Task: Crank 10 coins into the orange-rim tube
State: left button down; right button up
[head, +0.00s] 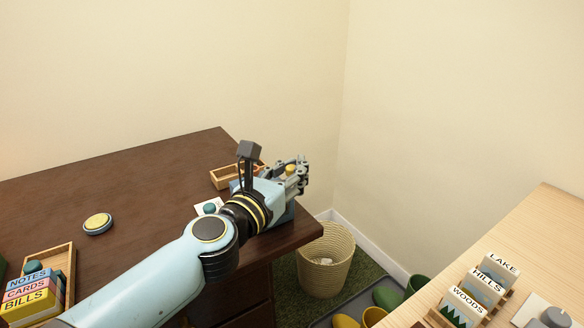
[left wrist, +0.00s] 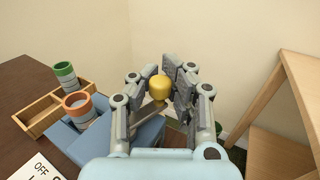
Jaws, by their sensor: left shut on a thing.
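My left gripper (head: 297,174) is at the far right corner of the dark desk, over the blue coin machine (left wrist: 140,138). In the left wrist view its fingers stand on both sides of a yellow crank knob (left wrist: 159,85), and the gripper is shut on it. A grey crank arm shows below the knob. The orange-rim tube (left wrist: 77,106) stands upright at the left side of the machine. The green-rim tube (left wrist: 65,73) stands in a wooden tray (left wrist: 37,113) behind it. Coins inside the tubes cannot be made out. My right gripper is not in view.
A white card (left wrist: 36,172) lies by the machine. A yellow-topped round button (head: 97,222) and a wooden box of labelled blocks (head: 62,257) are on the left of the desk. A wicker basket (head: 325,262) stands below the corner. A light wood table (head: 543,230) is at right.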

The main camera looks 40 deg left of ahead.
pick_arm(q)
jog(key=h, duration=0.1)
jog(key=m+h+b, duration=0.1)
jog(key=m+h, duration=0.1)
jog(key=shift+s+d+f+b, duration=0.2)
jog(key=shift+s+f+b, duration=0.1)
jog(key=shift+s+b, duration=0.1)
jog(key=m+h+b, duration=0.1)
jog(key=h+b, duration=0.1)
jog(key=shift+s+d+m+h, duration=0.2)
jog(key=shift+m+h, duration=0.2)
jog(key=shift+s+d+r+m+g+h+b, duration=0.1)
jog(key=shift+s+r+m+g+h+b, duration=0.15)
jog(key=shift+h+b, duration=0.2)
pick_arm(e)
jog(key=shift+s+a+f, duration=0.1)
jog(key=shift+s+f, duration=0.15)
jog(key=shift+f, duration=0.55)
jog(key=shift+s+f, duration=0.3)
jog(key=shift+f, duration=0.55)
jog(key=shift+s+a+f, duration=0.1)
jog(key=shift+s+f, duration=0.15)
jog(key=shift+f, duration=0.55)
pick_arm(q)
jog(key=shift+w, duration=0.1)
